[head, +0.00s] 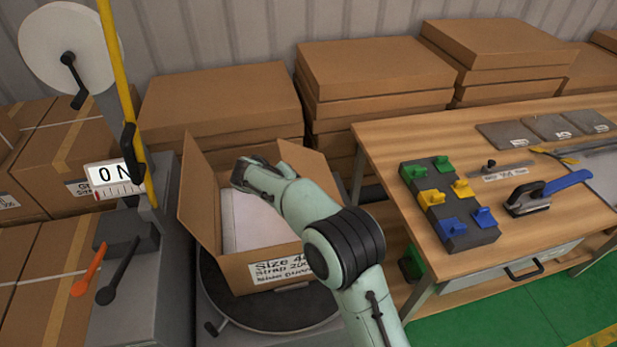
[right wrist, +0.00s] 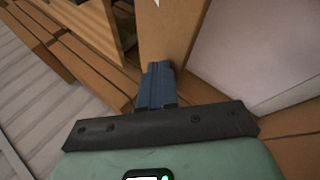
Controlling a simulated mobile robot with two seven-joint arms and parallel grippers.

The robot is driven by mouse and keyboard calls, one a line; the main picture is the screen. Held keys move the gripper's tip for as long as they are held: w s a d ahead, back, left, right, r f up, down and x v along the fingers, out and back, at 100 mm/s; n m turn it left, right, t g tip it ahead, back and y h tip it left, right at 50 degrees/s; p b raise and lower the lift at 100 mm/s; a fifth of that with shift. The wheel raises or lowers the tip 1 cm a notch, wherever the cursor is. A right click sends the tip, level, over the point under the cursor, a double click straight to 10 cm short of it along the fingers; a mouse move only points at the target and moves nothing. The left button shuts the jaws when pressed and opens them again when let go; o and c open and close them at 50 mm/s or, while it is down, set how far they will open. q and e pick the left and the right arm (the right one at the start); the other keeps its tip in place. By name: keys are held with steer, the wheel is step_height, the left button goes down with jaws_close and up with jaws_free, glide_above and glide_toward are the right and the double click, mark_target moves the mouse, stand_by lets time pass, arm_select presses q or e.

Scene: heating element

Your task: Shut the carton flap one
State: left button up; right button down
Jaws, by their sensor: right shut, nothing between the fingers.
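The brown carton (head: 235,270) stands open on a dark round turntable (head: 270,312) in the head view. Its left flap (head: 200,195) and right flap (head: 308,163) stand up and outward. A pale sheet or item (head: 243,222) shows inside, and a label is on the front wall. My right arm reaches across the carton from the lower right, with the right gripper (head: 245,173) over its far side. In the right wrist view the right gripper's fingers (right wrist: 157,75) are shut and empty, close to a brown carton panel (right wrist: 168,35); contact cannot be told. My left gripper is not in view.
A wooden workbench (head: 380,155) with colored clips and a blue-handled tool stands at the right. Stacked flat cartons (head: 220,100) line the back wall. A strapping machine (head: 150,250) with levers and a yellow post stands close left of the carton.

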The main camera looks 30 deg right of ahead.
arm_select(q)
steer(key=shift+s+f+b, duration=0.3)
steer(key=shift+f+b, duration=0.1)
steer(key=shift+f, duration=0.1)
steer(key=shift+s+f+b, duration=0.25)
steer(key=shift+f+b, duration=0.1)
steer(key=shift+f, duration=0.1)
arm_select(e)
steer(key=w+a+f+n+h, duration=0.1)
steer(key=a+f+h, duration=0.3)
steer(key=f, duration=0.7)
steer(key=shift+w+a+g+h, duration=0.15)
steer(key=shift+g+h, duration=0.25)
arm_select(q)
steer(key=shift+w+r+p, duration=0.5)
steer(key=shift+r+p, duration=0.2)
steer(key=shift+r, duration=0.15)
arm_select(e)
step_height(320, 180, up, 20)
steer(key=shift+r, duration=0.25)
